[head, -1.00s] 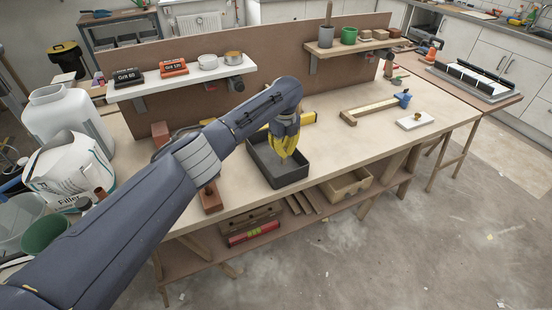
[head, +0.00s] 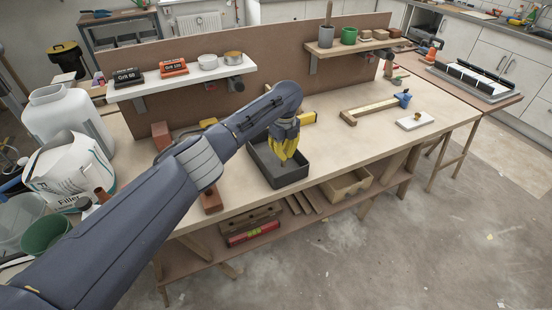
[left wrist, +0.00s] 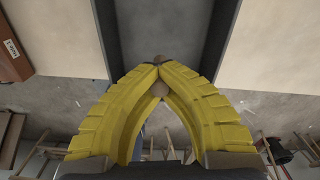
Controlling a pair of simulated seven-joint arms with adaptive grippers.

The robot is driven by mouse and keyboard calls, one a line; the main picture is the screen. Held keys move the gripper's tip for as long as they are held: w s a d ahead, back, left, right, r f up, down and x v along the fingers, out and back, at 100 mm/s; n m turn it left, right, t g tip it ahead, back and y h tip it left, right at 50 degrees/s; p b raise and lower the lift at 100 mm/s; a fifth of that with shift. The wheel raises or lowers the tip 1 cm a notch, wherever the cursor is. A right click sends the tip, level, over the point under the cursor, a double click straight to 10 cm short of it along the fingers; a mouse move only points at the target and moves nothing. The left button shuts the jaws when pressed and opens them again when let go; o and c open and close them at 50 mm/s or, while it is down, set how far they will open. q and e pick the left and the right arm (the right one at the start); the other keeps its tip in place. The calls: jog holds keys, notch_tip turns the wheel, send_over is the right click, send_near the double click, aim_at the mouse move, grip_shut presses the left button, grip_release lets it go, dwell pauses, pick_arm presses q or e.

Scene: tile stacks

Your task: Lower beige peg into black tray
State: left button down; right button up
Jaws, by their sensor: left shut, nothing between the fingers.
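The black tray (head: 286,179) is on the workbench, near its front edge, and its dark floor and walls also show in the left wrist view (left wrist: 222,35). My left gripper (head: 283,157) is over the tray, pointing down. In the left wrist view its yellow fingers (left wrist: 157,68) meet at the tips, with nothing held between them. Small brownish round spots show at the fingertips; I cannot tell whether they are finger parts. I cannot make out a beige peg in either view; the arm and fingers hide part of the tray. My right gripper is not in view.
A brick-coloured block (head: 210,199) lies left of the tray at the bench (head: 330,145) edge. A wooden piece (head: 374,108) and a white board (head: 414,121) lie to the right. Shelves with cups and boxes hang behind.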

aim_at(283, 166)
pick_arm(q)
jog(key=shift+f, duration=1.85)
dwell(1.1)
jog(key=c, duration=1.5)
grip_release()
